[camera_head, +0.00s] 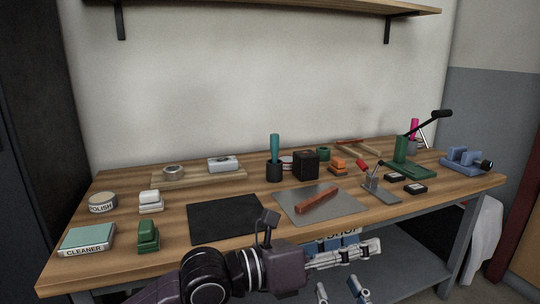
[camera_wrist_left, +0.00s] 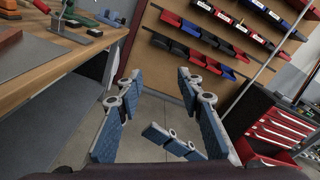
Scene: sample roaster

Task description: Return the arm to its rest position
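My left gripper (camera_head: 372,247) reaches in front of the workbench's front edge, pointing right in the head view, with nothing in it. In the left wrist view its blue-padded fingers (camera_wrist_left: 158,88) stand wide apart with an empty gap over the floor. My right gripper (camera_head: 340,290) is at the bottom of the head view, below the left one. Its two blue fingers are apart and nothing shows between them. It also shows in the left wrist view (camera_wrist_left: 170,140), low between the left fingers.
The wooden workbench (camera_head: 170,225) holds a black mat (camera_head: 225,218), a grey plate (camera_head: 345,205) with a reddish-brown bar (camera_head: 318,200), a green press (camera_head: 402,160) and a blue vise (camera_head: 462,158). In the wrist view, a red tool cabinet (camera_wrist_left: 275,130) stands right; floor between is open.

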